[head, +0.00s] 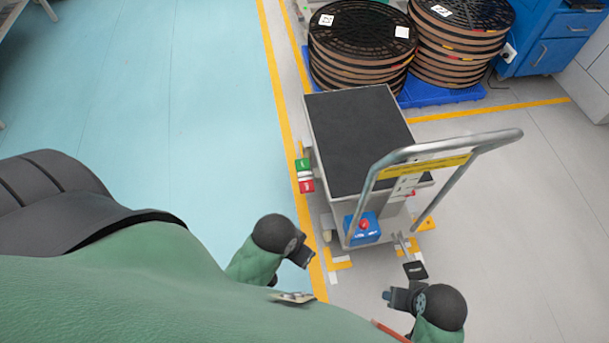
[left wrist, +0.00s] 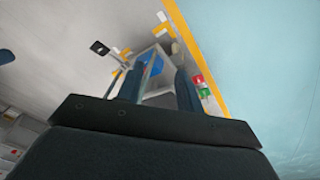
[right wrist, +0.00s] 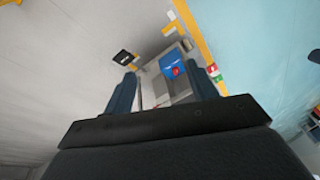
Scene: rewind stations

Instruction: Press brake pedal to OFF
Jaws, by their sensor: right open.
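The brake pedal is a small black pad (head: 415,269) on a thin metal arm, low at the near right corner of the cart (head: 312,127). It also shows in the left wrist view (left wrist: 99,47) and the right wrist view (right wrist: 122,57). I cannot read its lettering. My left gripper (head: 302,258) is open and empty, near the cart's near left corner, apart from the pedal. My right gripper (head: 388,296) is open and empty, just short of the pedal and to its left in the head view. Neither gripper visibly touches anything.
The cart has a dark top, a raised metal push handle (head: 455,143) and a blue box with a red button (head: 363,229). A green and red block (head: 304,175) is on its left side. Stacked reels (head: 362,45) stand behind on a blue pallet (head: 440,92). Floor is clear on both sides.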

